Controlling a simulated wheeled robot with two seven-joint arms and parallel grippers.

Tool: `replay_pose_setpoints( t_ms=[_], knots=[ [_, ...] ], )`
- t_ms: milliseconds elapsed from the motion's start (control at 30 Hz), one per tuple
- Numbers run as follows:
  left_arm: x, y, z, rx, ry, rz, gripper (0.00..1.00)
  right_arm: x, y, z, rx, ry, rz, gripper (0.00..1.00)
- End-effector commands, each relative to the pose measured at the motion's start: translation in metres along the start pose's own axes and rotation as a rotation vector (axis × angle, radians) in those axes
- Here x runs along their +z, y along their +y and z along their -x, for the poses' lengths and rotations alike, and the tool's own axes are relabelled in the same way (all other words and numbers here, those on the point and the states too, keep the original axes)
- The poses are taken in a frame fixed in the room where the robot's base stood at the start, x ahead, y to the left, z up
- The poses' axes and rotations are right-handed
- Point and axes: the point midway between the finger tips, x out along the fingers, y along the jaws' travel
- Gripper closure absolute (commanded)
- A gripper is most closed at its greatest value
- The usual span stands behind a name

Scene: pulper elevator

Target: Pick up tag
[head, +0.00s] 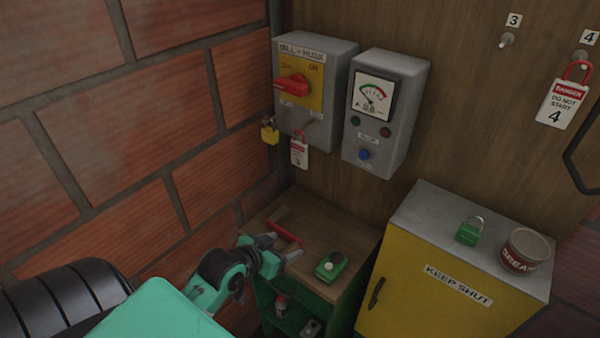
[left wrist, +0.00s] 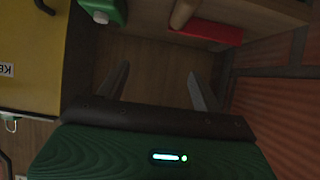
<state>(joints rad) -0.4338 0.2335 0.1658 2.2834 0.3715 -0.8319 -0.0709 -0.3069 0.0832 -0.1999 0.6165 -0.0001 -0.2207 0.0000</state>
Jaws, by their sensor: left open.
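A red and white danger tag (head: 557,104) marked "DO NOT START 4" hangs by its red loop from hook 4 on the wooden wall, at the upper right of the head view. Another small red and white tag (head: 299,152) hangs below the grey switch box (head: 316,63). My left gripper (head: 280,248) is open and empty over the small wooden table, below the switch box and well apart from both tags. In the left wrist view its two fingers (left wrist: 158,80) stand apart with nothing between them. My right gripper is not in view.
A red-headed tool (head: 284,230) and a green device (head: 331,265) lie on the table (head: 352,238). A yellow padlock (head: 270,132) hangs beside the switch box. A brick wall (head: 130,130) bounds the left.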

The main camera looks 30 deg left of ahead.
Motion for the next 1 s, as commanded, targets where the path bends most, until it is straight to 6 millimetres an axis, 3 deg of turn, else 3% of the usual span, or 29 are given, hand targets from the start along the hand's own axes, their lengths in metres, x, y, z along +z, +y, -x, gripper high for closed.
replay_pose_setpoints(
  t_ms=[33, 100, 200, 300, 467, 800, 1000],
  knots=[
    [-0.042, -0.013, 0.014, -0.007, 0.112, -0.002, 0.33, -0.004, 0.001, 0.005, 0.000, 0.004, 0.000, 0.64],
    [-0.089, -0.026, 0.035, -0.011, 0.254, -0.003, 0.33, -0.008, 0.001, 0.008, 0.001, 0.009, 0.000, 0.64],
    [-0.139, -0.038, 0.063, -0.014, 0.413, -0.008, 0.33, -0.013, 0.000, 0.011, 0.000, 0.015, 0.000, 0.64],
    [-0.166, -0.044, 0.080, -0.015, 0.504, -0.010, 0.33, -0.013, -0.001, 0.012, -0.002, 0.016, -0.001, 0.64],
    [-0.185, -0.047, 0.079, -0.016, 0.542, -0.009, 0.33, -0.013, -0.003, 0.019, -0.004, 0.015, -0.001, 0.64],
    [-0.213, -0.047, 0.031, -0.015, 0.539, -0.008, 0.33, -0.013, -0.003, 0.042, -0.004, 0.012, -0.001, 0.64],
    [-0.219, -0.047, 0.015, -0.016, 0.537, -0.010, 0.33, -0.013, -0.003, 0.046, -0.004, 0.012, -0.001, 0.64]
  ],
)
